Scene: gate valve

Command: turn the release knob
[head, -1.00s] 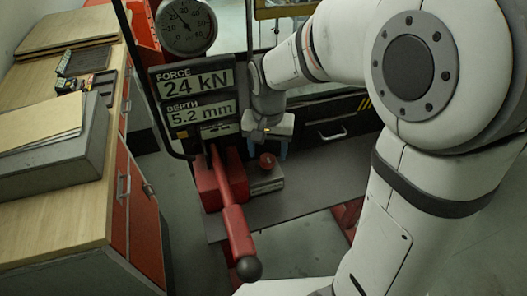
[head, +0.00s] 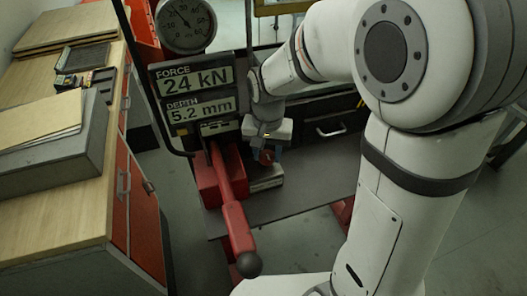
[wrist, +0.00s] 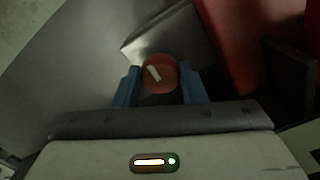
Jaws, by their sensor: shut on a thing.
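The release knob is a small round red knob (wrist: 160,74) with a white mark across its face. In the wrist view it sits between the two blue fingers of my gripper (wrist: 159,88), which is shut on it. The white mark runs at a slant. In the head view the knob (head: 266,156) shows partly behind my gripper (head: 265,151), on top of a grey block (head: 267,178). The block's metal face (wrist: 165,35) also shows beyond the knob in the wrist view.
A red lever (head: 234,212) with a black ball end stands just left of the block. Above it are a display panel (head: 194,95) reading 24 kN and 5.2 mm and a round dial gauge (head: 184,22). A wooden-topped bench (head: 88,215) is at the left.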

